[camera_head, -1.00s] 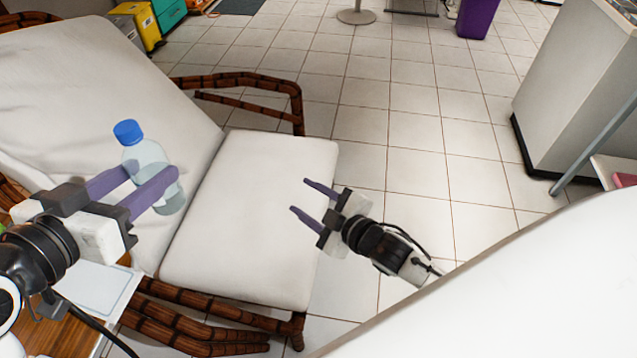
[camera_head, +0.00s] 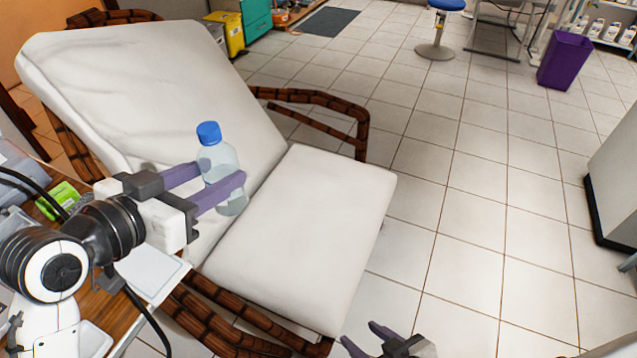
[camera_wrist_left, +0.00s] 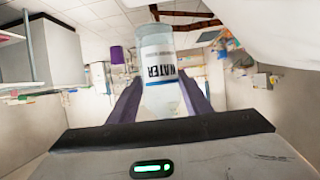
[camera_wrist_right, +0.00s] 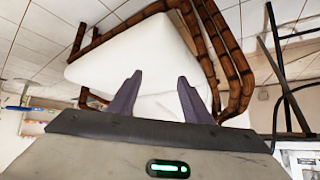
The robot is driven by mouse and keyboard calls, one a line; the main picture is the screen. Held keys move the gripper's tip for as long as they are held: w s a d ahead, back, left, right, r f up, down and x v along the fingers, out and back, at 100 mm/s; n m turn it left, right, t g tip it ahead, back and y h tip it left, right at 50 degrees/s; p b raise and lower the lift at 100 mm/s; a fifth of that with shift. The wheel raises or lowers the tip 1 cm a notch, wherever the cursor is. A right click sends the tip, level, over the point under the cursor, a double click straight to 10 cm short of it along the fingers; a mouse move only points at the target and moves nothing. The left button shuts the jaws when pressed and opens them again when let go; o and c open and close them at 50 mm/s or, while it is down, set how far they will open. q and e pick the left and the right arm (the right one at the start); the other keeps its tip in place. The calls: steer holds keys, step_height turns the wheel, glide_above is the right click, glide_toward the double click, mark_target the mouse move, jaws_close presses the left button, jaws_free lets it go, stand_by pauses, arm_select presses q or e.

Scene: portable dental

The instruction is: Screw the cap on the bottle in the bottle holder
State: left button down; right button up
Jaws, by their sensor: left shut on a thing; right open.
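A clear bottle (camera_head: 218,163) with a blue cap (camera_head: 208,133) on its top is held upright in front of the cushioned chair. My left gripper (camera_head: 217,187) is shut on the bottle around its body. In the left wrist view the bottle (camera_wrist_left: 160,75) shows between the fingers, with a label reading WATER upside down. My right gripper (camera_head: 366,343) is open and empty at the bottom edge of the head view; its fingers also show apart in the right wrist view (camera_wrist_right: 155,95). I see no bottle holder.
A reclined chair with white cushions (camera_head: 300,240) and a brown cane frame (camera_head: 315,98) stands behind the bottle. A wooden side table (camera_head: 100,300) is at the lower left. A purple bin (camera_head: 565,60) and a blue-topped stool (camera_head: 435,50) stand far back.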

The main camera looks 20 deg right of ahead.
arm_select(q)
steer(key=w+a+n+t+y+b, duration=0.2)
steer(key=w+a+n+y, duration=0.3)
steer(key=w+a, duration=0.45)
steer(key=w+a+n+t+y+b, duration=0.15)
steer(key=w+a+n+y, duration=0.35)
steer(key=a, duration=0.7)
steer(key=a+r+n+g+y+b, duration=0.2)
steer(key=a+n+y, duration=0.1)
steer(key=a, duration=0.5)
steer(key=s+a+r+n+g+y+b, duration=0.1)
steer(key=a+r+n+g+y+b, duration=0.1)
steer(key=a, duration=0.7)
steer(key=a+r+n+g+y+b, duration=0.2)
steer(key=a+n+g+y, duration=0.2)
steer(key=a+n+y, duration=0.2)
steer(key=shift+s+a+r, duration=0.25)
steer(key=shift+s+a, duration=0.15)
steer(key=shift+a, duration=0.75)
arm_select(e)
step_height(320, 180, down, 7)
steer(key=w, duration=0.1)
steer(key=shift+r, duration=0.15)
